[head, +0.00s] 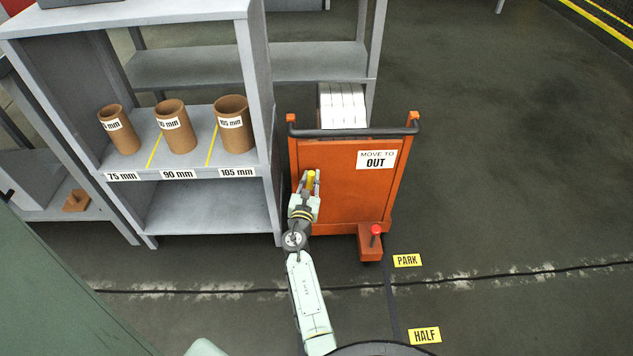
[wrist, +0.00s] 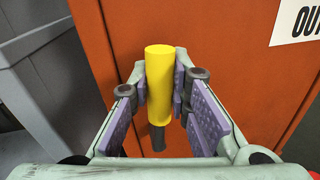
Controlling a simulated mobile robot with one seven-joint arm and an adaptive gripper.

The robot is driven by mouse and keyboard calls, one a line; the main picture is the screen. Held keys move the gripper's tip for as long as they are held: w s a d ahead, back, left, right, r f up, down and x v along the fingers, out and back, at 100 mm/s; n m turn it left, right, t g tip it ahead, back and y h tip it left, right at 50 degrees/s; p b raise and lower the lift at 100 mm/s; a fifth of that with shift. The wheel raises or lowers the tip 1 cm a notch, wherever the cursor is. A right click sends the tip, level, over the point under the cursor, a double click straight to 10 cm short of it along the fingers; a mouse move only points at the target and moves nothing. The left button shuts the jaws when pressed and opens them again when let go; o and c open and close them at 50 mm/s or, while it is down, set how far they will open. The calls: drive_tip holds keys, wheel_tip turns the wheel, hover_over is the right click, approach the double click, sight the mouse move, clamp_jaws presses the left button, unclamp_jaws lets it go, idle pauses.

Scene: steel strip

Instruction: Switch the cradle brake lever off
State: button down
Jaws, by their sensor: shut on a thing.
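The orange cradle cart (head: 340,195) stands right of the grey shelf, its sign reading MOVE TO OUT. A lever with a yellow grip (head: 311,180) stands at the cart's left front. In the wrist view the yellow grip (wrist: 160,85) looks upright, with a dark rod below it. My gripper (head: 306,186) is shut on the yellow grip, with one finger on each side. A second, red-knobbed lever (head: 376,231) stands on an orange block at the cart's lower right, apart from my gripper. No label shows which lever is the brake.
The grey shelf (head: 205,208) stands close on the left, holding brown tubes (head: 176,128) above size labels. A dark handle bar (head: 350,132) crosses the cart's top, with white items (head: 342,105) behind. Yellow PARK (head: 407,260) and HALF (head: 424,335) floor labels lie right; floor there is open.

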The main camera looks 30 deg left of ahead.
sight(308, 148)
drive_tip(key=shift+s+a+n, duration=0.25)
drive_tip(key=shift+a+n, duration=0.2)
drive_tip(key=shift+n, duration=0.15)
drive_tip(key=c, duration=1.5)
unclamp_jaws()
wheel_tip(308, 148, up, 10)
drive_tip(key=shift+r, duration=0.1)
